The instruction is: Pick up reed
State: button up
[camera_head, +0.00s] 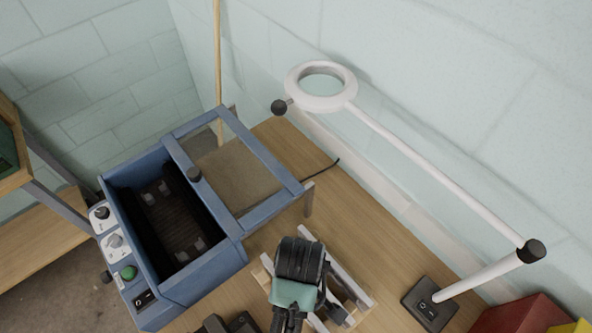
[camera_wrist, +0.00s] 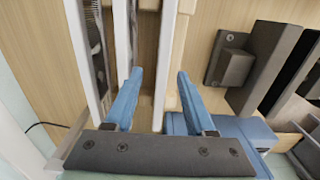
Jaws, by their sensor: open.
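Several slim white bars lie on a light wooden rack; one white bar (camera_wrist: 168,50) runs between my fingers in the wrist view. I cannot tell for certain which one is the reed. Another white bar (camera_wrist: 84,55) and grey, wire-like strands (camera_wrist: 97,45) lie to the left. My gripper (camera_wrist: 157,72) is open, its blue fingers on either side of the bar, with no grip on it visible. In the head view, the white bars (camera_head: 347,283) show beside my dark wrist, which hides the fingers and part of the rack.
A blue machine (camera_head: 242,248) with a dark open bay and control knobs stands left. A white magnifier lamp (camera_head: 440,185) reaches over the wooden table (camera_head: 335,215) from a dark base (camera_head: 428,303). Dark brackets (camera_wrist: 233,62) lie right of my fingers. A red box (camera_head: 520,316) stands at lower right.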

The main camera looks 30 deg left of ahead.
jog(key=shift+s+a+f+p, duration=0.1)
jog(key=shift+f+p, duration=0.1)
jog(key=shift+f, duration=0.8)
jog(key=shift+w+a+f+p, duration=0.1)
jog(key=shift+f+p, duration=0.1)
jog(key=shift+f, duration=0.75)
jog(key=shift+s+a+f+p, duration=0.1)
jog(key=shift+f+p, duration=0.1)
jog(key=shift+f, duration=0.8)
jog(key=shift+c, duration=0.2)
grip_shut()
jog(key=shift+r, duration=0.1)
